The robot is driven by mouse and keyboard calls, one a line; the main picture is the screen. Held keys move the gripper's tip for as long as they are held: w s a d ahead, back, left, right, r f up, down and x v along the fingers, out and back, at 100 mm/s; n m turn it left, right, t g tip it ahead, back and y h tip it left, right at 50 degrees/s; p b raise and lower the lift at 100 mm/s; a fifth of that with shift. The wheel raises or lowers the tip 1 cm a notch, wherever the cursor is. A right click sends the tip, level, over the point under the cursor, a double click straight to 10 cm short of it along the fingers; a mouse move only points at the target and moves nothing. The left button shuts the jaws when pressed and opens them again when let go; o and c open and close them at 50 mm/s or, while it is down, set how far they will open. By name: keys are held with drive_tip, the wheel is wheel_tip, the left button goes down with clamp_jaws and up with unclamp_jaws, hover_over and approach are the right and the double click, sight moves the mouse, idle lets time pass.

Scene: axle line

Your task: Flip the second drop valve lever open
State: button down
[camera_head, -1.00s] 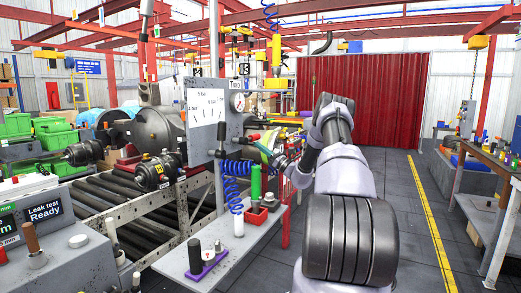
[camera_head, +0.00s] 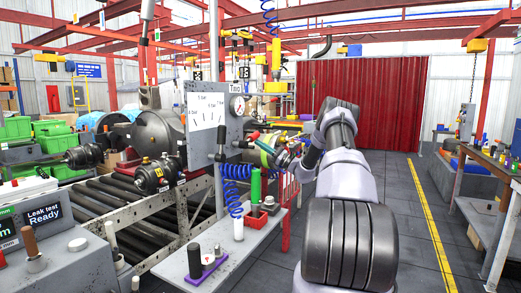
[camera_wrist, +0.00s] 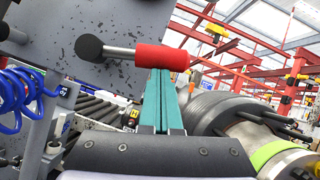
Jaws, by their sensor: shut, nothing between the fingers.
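A grey panel (camera_head: 232,127) stands upright at mid-left in the head view, with a white chart and a round gauge (camera_head: 238,104). A lever with a red grip (camera_head: 254,135) sticks out from its right side. In the wrist view the red grip (camera_wrist: 161,57) lies sideways on a metal rod that runs to a black round hub (camera_wrist: 88,46) at the panel. My gripper (camera_wrist: 162,73) is shut and empty, its teal fingers close together. The fingertips are right at the red grip's lower edge; I cannot tell whether they touch. A black-handled lever (camera_head: 221,138) is further left on the panel.
Coiled blue hoses (camera_head: 236,190) hang below the panel. A grey bench (camera_head: 217,262) with a green cylinder (camera_head: 256,186) and a red holder stands below. A roller conveyor (camera_head: 110,205) with axle parts is behind on the left. The floor (camera_head: 410,240) at right is clear.

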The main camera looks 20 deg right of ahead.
sight(257, 135)
wheel_tip(257, 135, up, 3)
drive_tip(key=n+g, duration=0.1)
drive_tip(key=n, duration=0.2)
drive_tip(key=n+g+y, duration=0.1)
drive_tip(key=n+g, duration=0.1)
drive_tip(key=shift+r+n+y, duration=0.2)
drive_tip(key=shift+n+y, duration=0.1)
drive_tip(key=shift+n, duration=0.1)
drive_tip(key=shift+s+a+r+n+g, duration=0.15)
drive_tip(key=shift+r+n+g, duration=0.35)
drive_tip(key=shift+n, duration=0.35)
drive_tip(key=shift+s+a+r+n+g, duration=0.1)
drive_tip(key=shift+a+r+n+g, duration=0.1)
drive_tip(key=shift+r+n+g, duration=0.4)
drive_tip(key=shift+s+a+r+n+g, duration=0.15)
drive_tip(key=shift+r+n+g, duration=0.15)
drive_tip(key=shift+n+g, duration=0.55)
drive_tip(key=shift+n+t, duration=0.25)
drive_tip(key=shift+n, duration=0.05)
